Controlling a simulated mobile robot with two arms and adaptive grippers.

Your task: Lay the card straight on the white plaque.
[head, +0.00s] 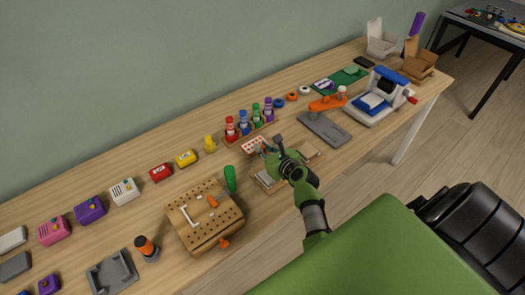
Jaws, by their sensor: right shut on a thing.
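My right gripper (266,151) is over the middle of the workbench, its green arm coming in from the lower right. It is shut on a small white card with red marks (251,145), which shows just left of the fingers. The fingers and wrist hide part of the card. Below the gripper is a wooden tray (258,186), largely covered by my arm. A pale flat piece (267,179) shows in it; I cannot tell for sure that it is the white plaque. My left gripper is not in view.
A rack of coloured bottles (245,127) stands just behind the card. A green cylinder (230,179) and a wooden pegboard box (205,217) are to the left. A grey stand with an orange arm (325,129) is to the right.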

